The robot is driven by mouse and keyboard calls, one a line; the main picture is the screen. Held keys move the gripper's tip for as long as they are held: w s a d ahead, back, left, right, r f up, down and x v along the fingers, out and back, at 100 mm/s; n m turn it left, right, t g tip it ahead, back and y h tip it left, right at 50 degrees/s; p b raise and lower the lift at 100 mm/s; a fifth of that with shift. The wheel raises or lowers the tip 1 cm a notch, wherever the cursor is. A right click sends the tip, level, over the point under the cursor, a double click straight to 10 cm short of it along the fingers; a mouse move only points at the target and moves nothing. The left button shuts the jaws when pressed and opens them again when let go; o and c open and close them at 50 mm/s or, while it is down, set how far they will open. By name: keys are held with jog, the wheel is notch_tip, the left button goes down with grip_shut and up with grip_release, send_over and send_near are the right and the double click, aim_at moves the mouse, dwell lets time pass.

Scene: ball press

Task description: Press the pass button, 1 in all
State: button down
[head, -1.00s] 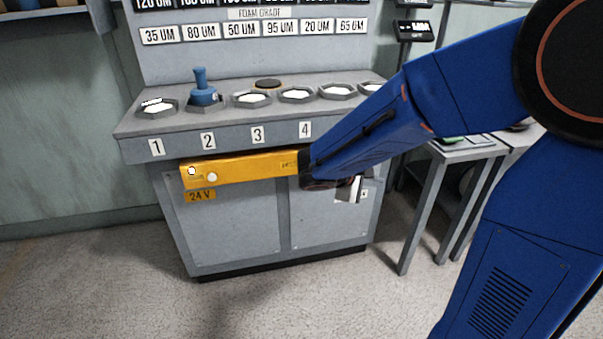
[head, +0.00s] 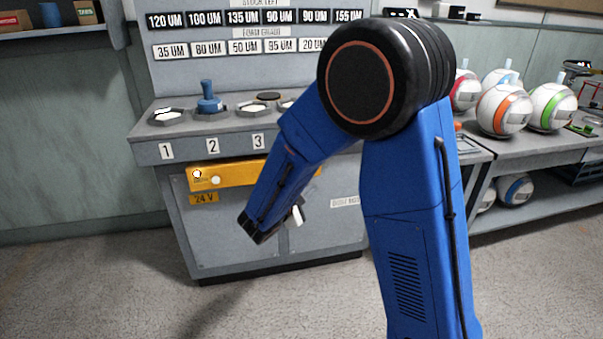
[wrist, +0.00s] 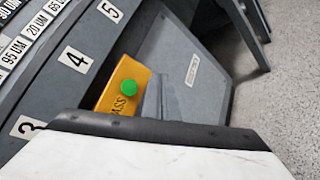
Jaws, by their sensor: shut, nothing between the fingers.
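The green pass button (wrist: 129,88) shows in the wrist view on the right end of a yellow panel (wrist: 107,100) lettered PASS. In the head view my arm covers that end of the yellow panel (head: 230,174), so the button is hidden there. My gripper (head: 298,214) is shut and empty, in front of the cabinet and lower than the yellow panel in the head view. A large white part with a black edge fills the bottom of the wrist view. I see no contact with the button.
The grey bench (head: 150,150) carries numbered hexagonal stations and a blue plunger-like tool (head: 208,98). A label board (head: 250,30) stands behind it. A side table at right holds several balls, one orange-striped (head: 503,109). The floor in front of the cabinet is open.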

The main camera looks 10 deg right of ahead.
jog(key=shift+w, duration=0.1)
jog(key=w, duration=0.8)
jog(key=shift+w, duration=0.3)
jog(key=shift+w, duration=0.1)
dwell(2.1)
jog(key=shift+w, duration=0.35)
jog(key=shift+w, duration=0.45)
dwell(0.8)
jog(key=shift+s, duration=0.9)
jog(key=shift+s, duration=0.1)
jog(key=shift+s, duration=2.4)
